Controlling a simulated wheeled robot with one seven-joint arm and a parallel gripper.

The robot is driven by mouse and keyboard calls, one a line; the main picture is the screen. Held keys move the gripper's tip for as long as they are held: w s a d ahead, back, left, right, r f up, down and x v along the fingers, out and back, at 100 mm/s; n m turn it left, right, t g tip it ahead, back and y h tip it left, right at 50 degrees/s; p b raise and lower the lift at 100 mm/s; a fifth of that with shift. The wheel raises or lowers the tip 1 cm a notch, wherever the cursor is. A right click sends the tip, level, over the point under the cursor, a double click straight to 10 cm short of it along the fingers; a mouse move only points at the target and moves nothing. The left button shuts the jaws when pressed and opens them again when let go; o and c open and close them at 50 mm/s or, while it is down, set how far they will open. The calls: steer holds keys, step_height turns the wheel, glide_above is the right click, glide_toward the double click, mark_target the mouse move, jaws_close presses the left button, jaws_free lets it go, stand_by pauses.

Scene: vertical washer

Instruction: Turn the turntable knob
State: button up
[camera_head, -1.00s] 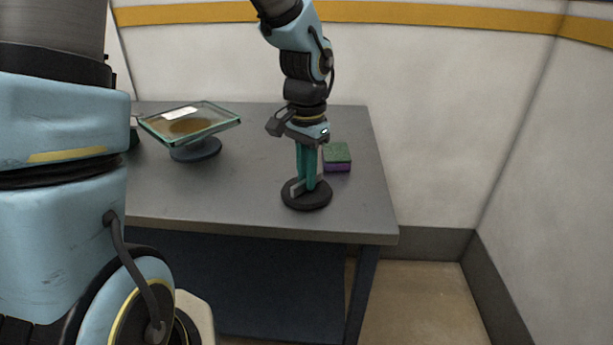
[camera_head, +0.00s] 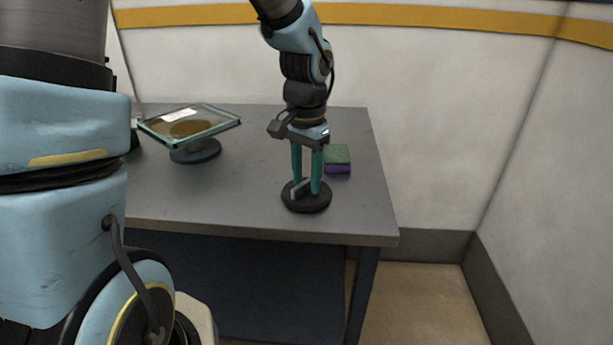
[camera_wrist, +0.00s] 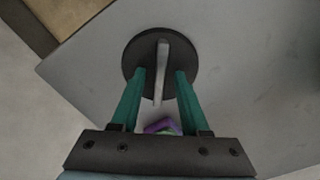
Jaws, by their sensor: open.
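The turntable knob is a round black disc (camera_head: 308,203) with a raised grey bar handle (camera_head: 299,188) across it, near the table's front right. In the wrist view the disc (camera_wrist: 135,56) lies ahead, and its bar (camera_wrist: 161,75) runs lengthwise between the fingers. My gripper (camera_head: 307,190) points straight down over the knob. Its two green fingers are apart, one on each side of the bar, and it is open with nothing held. In the wrist view the fingertips (camera_wrist: 160,72) overlap the disc's near part, with a gap to the bar on both sides.
A green and purple sponge (camera_head: 337,158) lies just behind and right of the knob. A glass-topped tilted tray on a round stand (camera_head: 195,150) is at the table's left. The grey table (camera_head: 240,190) is clear between them; its right edge is near.

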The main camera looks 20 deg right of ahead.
mark_target(308, 179)
step_height(308, 179, up, 11)
steer(key=shift+b, duration=0.4)
steer(key=shift+f, duration=0.1)
stand_by(0.9)
step_height(308, 179, down, 10)
steer(key=b, duration=0.9)
steer(key=shift+f, duration=0.15)
steer(key=shift+c, duration=0.2)
jaws_close()
stand_by(0.4)
